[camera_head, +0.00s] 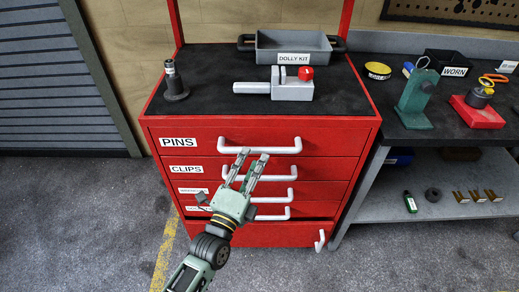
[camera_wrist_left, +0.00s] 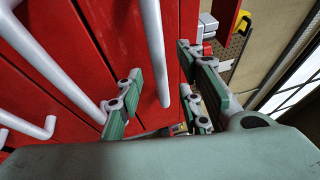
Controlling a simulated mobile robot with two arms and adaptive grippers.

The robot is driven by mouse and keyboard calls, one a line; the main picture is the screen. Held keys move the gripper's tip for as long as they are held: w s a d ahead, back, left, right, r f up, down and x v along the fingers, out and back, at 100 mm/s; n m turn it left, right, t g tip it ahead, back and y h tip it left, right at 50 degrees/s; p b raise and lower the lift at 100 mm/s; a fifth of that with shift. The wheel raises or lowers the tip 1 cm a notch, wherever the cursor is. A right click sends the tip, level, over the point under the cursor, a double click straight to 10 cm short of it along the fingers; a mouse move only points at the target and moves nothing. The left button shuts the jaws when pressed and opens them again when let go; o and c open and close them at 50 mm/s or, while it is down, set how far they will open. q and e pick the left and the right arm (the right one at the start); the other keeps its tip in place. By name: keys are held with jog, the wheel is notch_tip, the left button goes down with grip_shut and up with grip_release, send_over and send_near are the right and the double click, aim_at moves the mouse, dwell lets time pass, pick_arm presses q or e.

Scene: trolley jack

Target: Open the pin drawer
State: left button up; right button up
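The pin drawer (camera_head: 195,130) is the top red drawer of the cabinet, labelled PINS, and its front looks shut. Its white bar handle (camera_head: 260,150) runs across the middle of the front. My left gripper (camera_head: 252,155) is open, with its fingertips at the lower edge of this handle in the head view. In the left wrist view, a white handle (camera_wrist_left: 154,45) shows between the two spread fingers, and the gripper is not closed on it. Whether the fingers touch it I cannot tell. My right gripper is in neither view.
The CLIPS drawer (camera_head: 190,170) and other drawers with white handles lie below. The bottom drawer (camera_head: 260,236) has a dark gap above it and a tilted handle. A dolly kit tray (camera_head: 293,47), a grey vise-like block (camera_head: 290,88) and a dark post (camera_head: 174,85) stand on top.

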aim_at(260, 150)
pick_arm(q)
jog(key=x, duration=0.5)
jog(key=shift+w+d, duration=0.1)
jog(key=shift+w, duration=0.15)
grip_shut()
jog(key=shift+f, duration=0.1)
